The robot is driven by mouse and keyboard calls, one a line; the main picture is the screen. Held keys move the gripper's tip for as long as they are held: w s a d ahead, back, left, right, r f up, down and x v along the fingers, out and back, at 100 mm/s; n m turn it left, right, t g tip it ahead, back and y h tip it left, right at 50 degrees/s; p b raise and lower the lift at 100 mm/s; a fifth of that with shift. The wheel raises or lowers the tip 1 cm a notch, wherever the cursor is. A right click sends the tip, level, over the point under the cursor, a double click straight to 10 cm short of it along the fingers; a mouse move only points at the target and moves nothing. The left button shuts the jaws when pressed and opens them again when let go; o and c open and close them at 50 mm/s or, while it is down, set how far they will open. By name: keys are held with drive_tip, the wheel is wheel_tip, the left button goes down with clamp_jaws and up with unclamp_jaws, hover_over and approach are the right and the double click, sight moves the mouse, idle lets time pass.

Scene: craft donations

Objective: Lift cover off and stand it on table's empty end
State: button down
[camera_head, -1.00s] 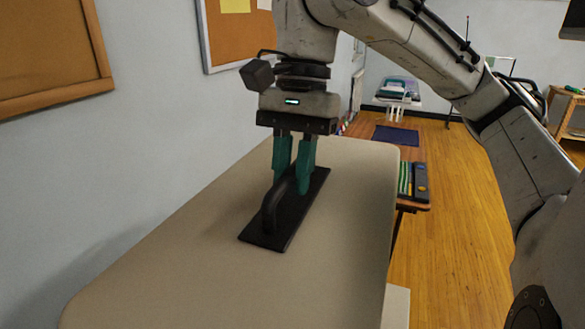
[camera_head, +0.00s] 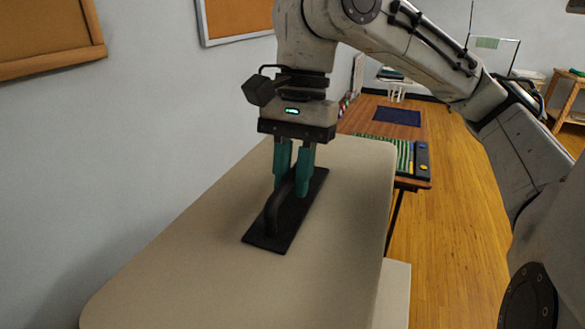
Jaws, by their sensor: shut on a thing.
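The cover (camera_head: 225,240) is a large beige slab with rounded corners, filling the lower middle of the head view. A black plate (camera_head: 262,238) with an arched black handle (camera_head: 272,214) is on its top. My gripper (camera_head: 292,188) points down with green fingers shut on the far part of the handle. The cover looks level; what is beneath it is hidden, and I cannot tell its clearance. Behind it, a brown wooden table (camera_head: 361,120) shows, with a dark blue mat (camera_head: 397,117) flat on its far part.
A green-and-white striped thing (camera_head: 400,150) and a black strip with coloured knobs (camera_head: 421,160) are just behind the cover. A wall (camera_head: 150,130) runs close on the left. A pale block (camera_head: 394,292) shows below the cover's right edge. Wooden floor is clear on the right.

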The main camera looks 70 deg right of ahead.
drive_tip(key=shift+f, duration=0.4)
idle(0.5)
drive_tip(key=c, duration=0.9)
unclamp_jaws()
drive_tip(key=shift+f, duration=0.1)
drive_tip(key=v, duration=1)
drive_tip(key=shift+d+r+p, duration=0.15)
drive_tip(key=shift+r+p, duration=0.25)
